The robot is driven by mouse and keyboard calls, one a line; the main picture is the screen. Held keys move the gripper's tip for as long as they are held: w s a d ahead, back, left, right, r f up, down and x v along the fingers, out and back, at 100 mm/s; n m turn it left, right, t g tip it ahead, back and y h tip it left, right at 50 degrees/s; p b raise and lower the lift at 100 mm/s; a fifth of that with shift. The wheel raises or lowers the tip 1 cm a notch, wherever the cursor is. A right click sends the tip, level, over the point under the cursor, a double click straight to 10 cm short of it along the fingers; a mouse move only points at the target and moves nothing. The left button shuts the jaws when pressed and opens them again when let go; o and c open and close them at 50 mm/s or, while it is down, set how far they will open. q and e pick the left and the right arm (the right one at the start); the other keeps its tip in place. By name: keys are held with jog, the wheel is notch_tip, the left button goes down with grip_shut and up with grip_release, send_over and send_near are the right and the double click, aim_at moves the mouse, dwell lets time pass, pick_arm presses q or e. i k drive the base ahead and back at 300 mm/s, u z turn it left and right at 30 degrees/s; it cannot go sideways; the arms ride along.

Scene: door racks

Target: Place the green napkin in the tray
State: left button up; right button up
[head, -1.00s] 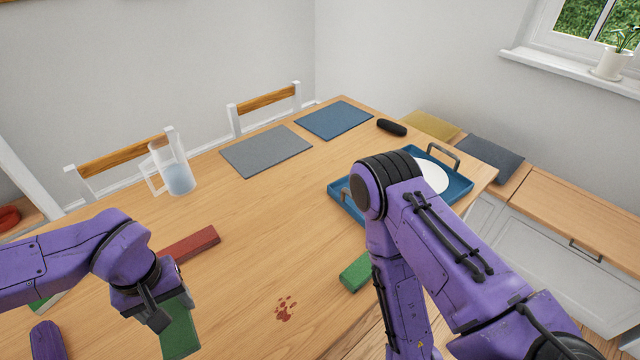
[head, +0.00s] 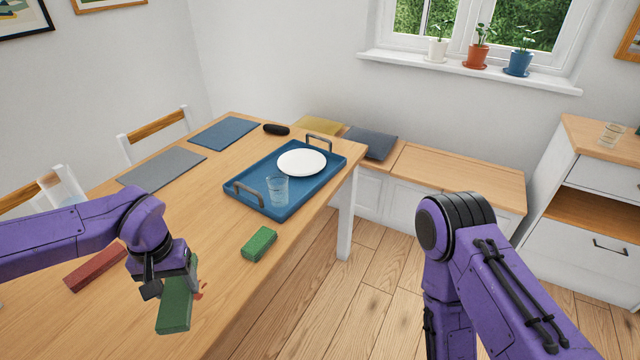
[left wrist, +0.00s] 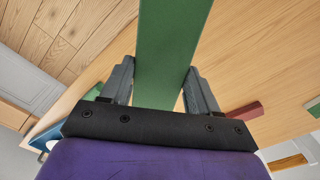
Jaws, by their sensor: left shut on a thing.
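A green napkin (head: 176,304), folded into a long bar, is in my left gripper (head: 168,280) above the table. In the left wrist view the green napkin (left wrist: 168,45) lies between the two fingers of my left gripper (left wrist: 160,88). The blue tray (head: 240,187) stands at the table's right edge, farther back and to the right of the gripper. It holds a white plate (head: 302,162) and a clear glass (head: 278,190). A second green folded piece (head: 259,244) lies on the table in front of the tray. My right gripper is out of view.
A red bar (head: 95,268) lies left of my left gripper. Reddish spots on the table (head: 290,238) are partly hidden behind the held napkin. Grey (head: 162,170) and blue (head: 224,133) mats and a black case (head: 276,129) lie farther back. A bench (head: 460,175) stands beyond the tray.

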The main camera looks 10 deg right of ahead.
aim_at(255, 184)
jog(key=z, duration=0.5)
jog(key=i, duration=1.5)
jog(key=u, duration=0.2)
